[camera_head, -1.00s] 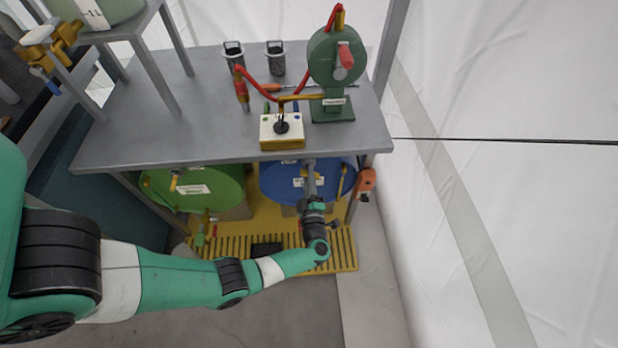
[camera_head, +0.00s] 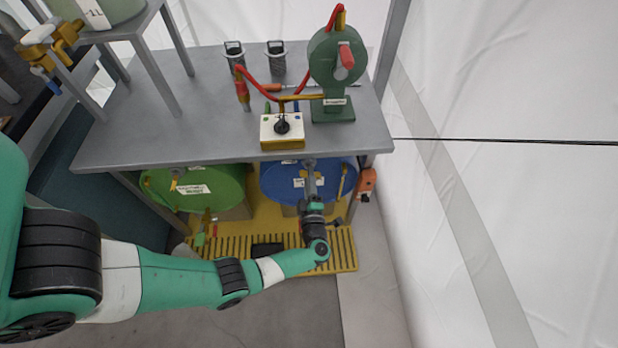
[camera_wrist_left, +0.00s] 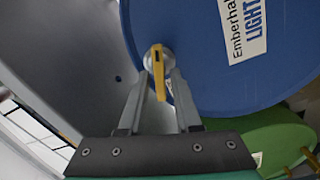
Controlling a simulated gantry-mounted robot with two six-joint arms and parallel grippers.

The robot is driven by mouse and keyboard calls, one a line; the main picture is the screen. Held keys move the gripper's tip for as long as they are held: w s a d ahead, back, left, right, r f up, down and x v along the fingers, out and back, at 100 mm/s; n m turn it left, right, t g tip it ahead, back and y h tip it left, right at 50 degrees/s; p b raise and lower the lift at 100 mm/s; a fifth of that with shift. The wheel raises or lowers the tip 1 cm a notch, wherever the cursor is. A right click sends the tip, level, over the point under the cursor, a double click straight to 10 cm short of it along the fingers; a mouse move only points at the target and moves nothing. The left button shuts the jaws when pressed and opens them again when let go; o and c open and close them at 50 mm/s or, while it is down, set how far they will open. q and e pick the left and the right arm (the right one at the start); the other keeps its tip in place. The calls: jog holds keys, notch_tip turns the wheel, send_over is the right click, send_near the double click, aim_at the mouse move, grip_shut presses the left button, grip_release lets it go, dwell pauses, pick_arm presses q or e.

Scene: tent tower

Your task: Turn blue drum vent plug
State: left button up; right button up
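The blue drum (camera_head: 276,184) lies on its side under the grey table, its round end facing out; it fills the top of the left wrist view (camera_wrist_left: 190,80). Its vent plug (camera_wrist_left: 159,73) is a yellow, narrow handle on a round silver base near the drum end's rim. My left gripper (camera_wrist_left: 163,82) reaches the drum end in the head view (camera_head: 310,172). Its two grey fingers stand apart, one on each side of the yellow handle, with what looks like a gap at each side. In the head view my gripper hides the plug. My right gripper is out of view.
A green drum (camera_head: 225,190) lies left of the blue one, above a yellow slatted pallet (camera_head: 345,250). The grey table (camera_head: 205,130) overhangs both drums. An orange box (camera_head: 366,181) hangs by the right table leg. The floor in front is clear.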

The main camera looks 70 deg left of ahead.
pick_arm(q)
jog(key=shift+o, duration=0.6)
jog(key=p+v, duration=0.2)
jog(key=v, duration=0.9)
jog(key=shift+d, duration=0.3)
jog(key=shift+s, duration=0.1)
